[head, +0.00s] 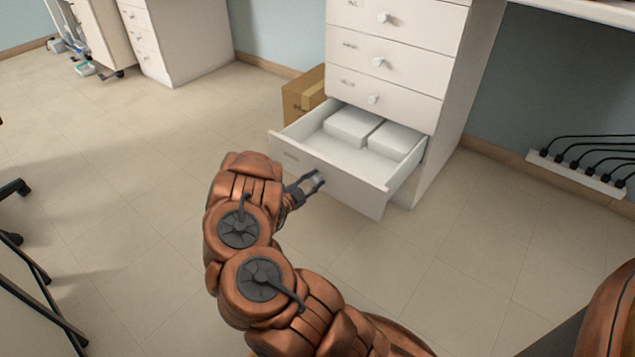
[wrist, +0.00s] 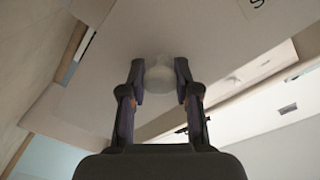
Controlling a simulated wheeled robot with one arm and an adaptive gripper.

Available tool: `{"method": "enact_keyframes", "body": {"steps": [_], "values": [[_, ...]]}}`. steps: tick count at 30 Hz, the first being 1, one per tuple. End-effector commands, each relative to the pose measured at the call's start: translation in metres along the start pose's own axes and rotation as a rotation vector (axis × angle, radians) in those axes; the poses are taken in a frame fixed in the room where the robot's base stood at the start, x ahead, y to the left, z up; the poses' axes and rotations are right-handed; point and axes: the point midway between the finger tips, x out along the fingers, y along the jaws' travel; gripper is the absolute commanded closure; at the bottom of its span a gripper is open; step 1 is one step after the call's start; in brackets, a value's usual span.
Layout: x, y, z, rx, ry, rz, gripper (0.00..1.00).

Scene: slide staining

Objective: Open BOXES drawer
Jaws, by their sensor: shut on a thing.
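The bottom drawer (head: 350,188) of the white cabinet is pulled well out, and two white boxes (head: 352,127) lie toward its back. Its front label is too small to read in the head view; only the end of a label shows in the wrist view. My gripper (head: 316,184) is at the middle of the drawer front. In the wrist view, the drawer's round white knob (wrist: 160,76) sits between the fingertips of my gripper (wrist: 160,82), which is shut on it. In the head view the gripper hides the knob.
Shut drawers (head: 385,55) with round knobs are above the open one. A cardboard box (head: 302,92) stands left of the cabinet. A power strip (head: 575,173) with black plugs is at the right wall. The floor in front is clear; dark chair legs are at the left edge.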

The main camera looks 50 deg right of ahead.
Motion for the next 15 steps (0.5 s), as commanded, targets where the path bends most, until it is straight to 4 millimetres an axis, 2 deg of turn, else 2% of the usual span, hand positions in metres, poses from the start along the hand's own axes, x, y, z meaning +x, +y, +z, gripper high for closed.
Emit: {"method": "enact_keyframes", "body": {"steps": [4,14,15], "values": [[-0.0061,-0.0005,0.0017,0.0,-0.002,0.002,1.0],[-0.0073,-0.0008,0.0013,0.0,0.0,0.002,1.0],[-0.0073,-0.0007,0.0012,0.0,0.0,0.002,0.67]]}}
